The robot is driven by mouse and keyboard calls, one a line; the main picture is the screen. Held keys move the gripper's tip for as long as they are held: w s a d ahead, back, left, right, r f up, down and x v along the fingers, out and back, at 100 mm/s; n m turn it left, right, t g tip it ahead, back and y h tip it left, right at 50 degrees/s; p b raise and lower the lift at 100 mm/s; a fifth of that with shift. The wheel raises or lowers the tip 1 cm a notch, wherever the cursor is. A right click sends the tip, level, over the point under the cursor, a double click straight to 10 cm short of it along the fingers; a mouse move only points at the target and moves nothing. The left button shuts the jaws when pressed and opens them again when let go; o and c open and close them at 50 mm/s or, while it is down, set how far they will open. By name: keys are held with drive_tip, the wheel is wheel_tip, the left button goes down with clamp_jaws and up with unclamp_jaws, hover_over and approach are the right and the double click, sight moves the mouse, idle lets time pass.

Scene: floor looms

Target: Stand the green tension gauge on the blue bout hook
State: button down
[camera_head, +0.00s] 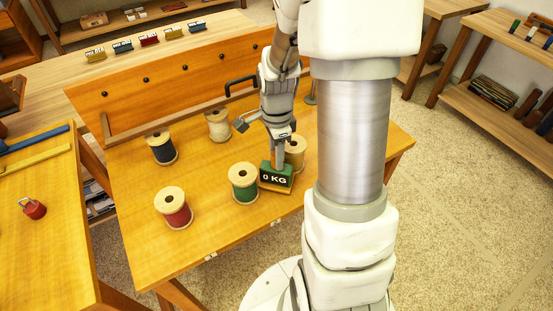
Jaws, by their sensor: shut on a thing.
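The green tension gauge (276,179), a dark green block reading "0 KG", is upright near the front right of the wooden loom table (225,245). My gripper (279,163) points down and is shut on its top; the fingertips are small in view. A yellowish piece shows just under the gauge, and I cannot tell whether the gauge touches it. A blue block with a pale label (122,46) stands in a row of coloured ones on the far bench; I cannot tell whether it is the blue bout hook.
Spools stand close by: green (243,182), red (173,207), dark blue (161,148), cream (218,125) and tan (295,152). An upright orange board (180,80) with dark knobs crosses the table's back. A red weight (34,209) sits on the left table. The table's front is clear.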

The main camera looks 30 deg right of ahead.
drive_tip(key=r, duration=0.4)
drive_tip(key=shift+s+d, duration=0.15)
drive_tip(key=shift+s, duration=0.05)
drive_tip(key=s+d+r+p, duration=0.1)
drive_tip(key=s+d+r, duration=0.3)
drive_tip(key=s, duration=0.6)
wheel_tip(320, 180, up, 2)
drive_tip(key=shift+d+r, duration=0.2)
drive_tip(key=shift+d, duration=0.2)
drive_tip(key=shift+s, duration=0.2)
